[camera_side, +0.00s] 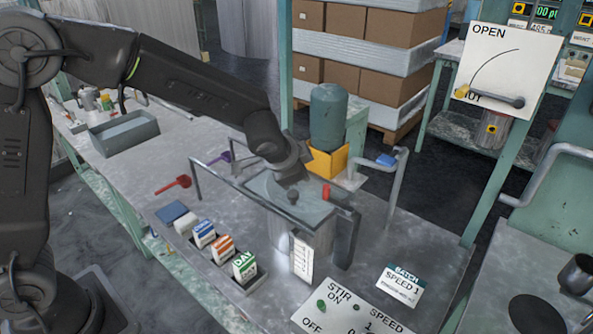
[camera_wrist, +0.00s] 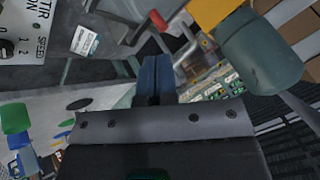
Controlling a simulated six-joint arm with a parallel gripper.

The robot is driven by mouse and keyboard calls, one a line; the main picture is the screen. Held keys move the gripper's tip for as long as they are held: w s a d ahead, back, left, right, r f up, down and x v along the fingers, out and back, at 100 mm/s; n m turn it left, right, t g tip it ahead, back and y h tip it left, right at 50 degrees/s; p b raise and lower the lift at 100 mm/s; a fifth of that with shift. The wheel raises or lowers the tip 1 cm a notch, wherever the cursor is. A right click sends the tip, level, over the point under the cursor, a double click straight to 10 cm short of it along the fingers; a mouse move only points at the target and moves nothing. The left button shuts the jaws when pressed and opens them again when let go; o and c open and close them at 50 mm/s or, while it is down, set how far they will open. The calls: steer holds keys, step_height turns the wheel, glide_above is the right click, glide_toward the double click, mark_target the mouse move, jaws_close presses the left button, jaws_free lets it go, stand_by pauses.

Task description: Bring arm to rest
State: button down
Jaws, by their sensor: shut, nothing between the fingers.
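My gripper (camera_wrist: 156,72) shows in the wrist view as two dark blue fingers pressed together, with nothing between them. In the side view my arm reaches from the upper left to the middle of the bench, and its end is over the back edge of a square-topped metal vessel (camera_side: 312,214). The fingers cannot be made out clearly there. A dark round knob (camera_side: 293,196) shows at the vessel's top, just below the arm's end. I cannot tell whether they touch.
A grey metal rail (camera_side: 245,190) and a red cap (camera_side: 326,191) are close to my arm's end. A green motor (camera_side: 328,115) on a yellow base stands behind. Cartons (camera_side: 244,266), a STIR/SPEED panel (camera_side: 345,312) and a BATCH card (camera_side: 400,286) are in front.

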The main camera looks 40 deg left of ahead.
steer(key=shift+s+r, duration=0.1)
steer(key=s+a+r+n, duration=0.2)
steer(key=s+r, duration=0.1)
steer(key=s, duration=0.6)
steer(key=s+a+r+n+g, duration=0.1)
steer(key=s+a+r+n, duration=0.1)
steer(key=s, duration=0.7)
steer(key=s+a+r+n+h, duration=0.1)
steer(key=s+a+r+n, duration=0.1)
steer(key=s+r, duration=0.3)
steer(key=s+n, duration=0.1)
steer(key=s, duration=0.3)
steer(key=shift+s+a+g, duration=0.25)
steer(key=shift+g, duration=0.15)
